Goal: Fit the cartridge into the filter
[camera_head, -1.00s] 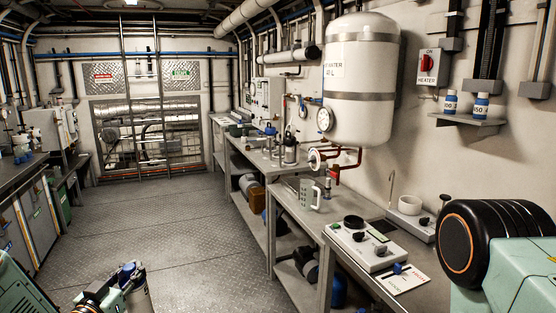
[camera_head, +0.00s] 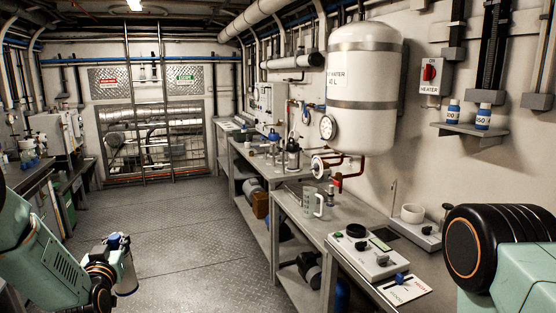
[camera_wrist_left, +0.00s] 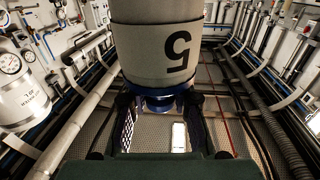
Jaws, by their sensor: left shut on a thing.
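My left gripper (camera_head: 108,268) is low at the left in the head view, shut on the cartridge (camera_head: 125,268), a pale cylinder with a blue end. In the left wrist view the cartridge (camera_wrist_left: 165,48) is large, beige and grey with a black 5, and its blue end sits between the dark fingers of the gripper (camera_wrist_left: 158,108). The cartridge is in the air over the floor, apart from the bench. A metal canister (camera_head: 292,158) stands on the right bench; I cannot tell whether it is the filter. My right gripper is out of view.
A long workbench (camera_head: 285,205) runs along the right wall, with a clear jug (camera_head: 311,202) and a control box (camera_head: 365,255). A white water tank (camera_head: 365,85) hangs above it. Another bench (camera_head: 30,180) lines the left. The floor (camera_head: 190,230) between is clear.

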